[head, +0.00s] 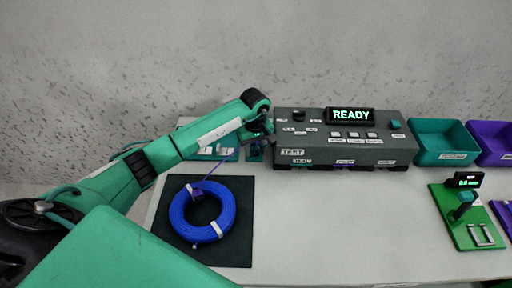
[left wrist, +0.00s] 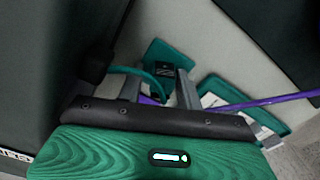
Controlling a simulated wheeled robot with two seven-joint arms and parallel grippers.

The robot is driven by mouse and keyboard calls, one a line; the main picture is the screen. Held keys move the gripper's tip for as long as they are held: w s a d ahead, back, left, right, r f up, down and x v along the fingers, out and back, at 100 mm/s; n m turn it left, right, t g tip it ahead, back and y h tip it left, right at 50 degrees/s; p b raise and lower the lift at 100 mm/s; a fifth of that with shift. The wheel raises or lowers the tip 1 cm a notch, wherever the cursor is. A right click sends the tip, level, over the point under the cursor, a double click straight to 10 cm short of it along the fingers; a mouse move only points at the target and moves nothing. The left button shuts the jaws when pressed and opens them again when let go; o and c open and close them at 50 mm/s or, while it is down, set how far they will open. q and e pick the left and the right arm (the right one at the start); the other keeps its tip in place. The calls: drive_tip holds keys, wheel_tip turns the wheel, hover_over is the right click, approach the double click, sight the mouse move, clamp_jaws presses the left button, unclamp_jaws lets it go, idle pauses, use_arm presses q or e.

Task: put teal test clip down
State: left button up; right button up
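My left gripper (head: 262,138) is at the left end of the grey tester, low over the table. A small teal piece, seemingly the test clip (head: 254,152), is just below the gripper. In the wrist view a teal block (left wrist: 168,57) and a curved teal strip lie beyond the fingers; I cannot tell which is the clip. A purple lead (left wrist: 265,101) runs in from the right behind the right finger. My right gripper is out of view.
A blue cable coil (head: 180,215) lies on a dark mat (head: 238,252). The grey tester (head: 300,155) shows READY. A teal tray (head: 212,148) is left of the gripper. Teal (head: 442,140) and purple (head: 490,140) bins and a green fixture (head: 462,228) are right. The front middle table is clear.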

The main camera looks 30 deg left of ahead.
sight(254, 148)
use_arm(q)
drive_tip(key=shift+s+a+r, duration=0.25)
drive_tip(key=shift+r, duration=0.4)
wheel_tip(254, 148, up, 11)
drive_tip(key=b, duration=0.1)
drive_tip(key=shift+d+r+b, duration=0.15)
drive_tip(key=shift+r+b, duration=0.05)
drive_tip(key=shift+b, duration=0.1)
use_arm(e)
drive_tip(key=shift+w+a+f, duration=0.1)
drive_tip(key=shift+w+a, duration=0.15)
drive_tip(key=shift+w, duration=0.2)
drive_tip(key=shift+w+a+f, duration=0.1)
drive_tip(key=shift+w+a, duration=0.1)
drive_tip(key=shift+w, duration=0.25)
use_arm(q)
drive_tip(key=shift+w, duration=0.15)
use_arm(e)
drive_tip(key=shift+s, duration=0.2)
